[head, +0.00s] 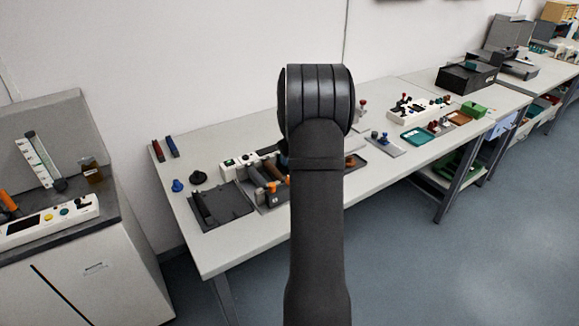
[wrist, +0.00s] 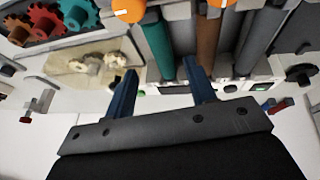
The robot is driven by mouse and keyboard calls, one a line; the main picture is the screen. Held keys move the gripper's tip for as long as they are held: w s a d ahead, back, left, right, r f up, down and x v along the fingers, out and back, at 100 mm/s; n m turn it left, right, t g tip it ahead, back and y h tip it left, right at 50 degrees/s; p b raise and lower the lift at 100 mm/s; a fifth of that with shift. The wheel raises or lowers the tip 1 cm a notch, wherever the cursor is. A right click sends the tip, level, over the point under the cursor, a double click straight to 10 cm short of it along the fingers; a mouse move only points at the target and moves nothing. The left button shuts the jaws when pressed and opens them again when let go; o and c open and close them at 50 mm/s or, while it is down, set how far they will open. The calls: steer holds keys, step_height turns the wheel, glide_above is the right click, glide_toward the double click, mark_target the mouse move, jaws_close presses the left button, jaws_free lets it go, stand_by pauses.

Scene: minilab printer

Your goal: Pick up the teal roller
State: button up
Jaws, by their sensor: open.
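The teal roller (wrist: 157,46) shows in the wrist view as a dark teal bar running up from the white panel. My gripper (wrist: 161,67) is open, with its two blue fingers apart. The roller's near end appears in the gap between the fingertips. I cannot tell how far it is from them in depth, and nothing is visibly held. A brown roller (wrist: 206,42) lies to its right, beyond the right finger. In the head view my arm hides the gripper, and I cannot make out the teal roller.
A dark roller (wrist: 261,35) lies farther right. An orange knob (wrist: 128,9) sits by the teal roller's upper left. Several gears, including a red one (wrist: 45,22), lie at upper left. In the head view, a dark flat tray (head: 222,204) stands at the bench's left.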

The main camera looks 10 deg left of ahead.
steer(key=shift+s+x, duration=0.15)
steer(key=shift+x, duration=1.25)
steer(key=shift+s+x, duration=0.15)
steer(key=shift+x, duration=1.2)
steer(key=shift+d+f, duration=0.1)
steer(key=shift+d, duration=0.05)
jaws_close()
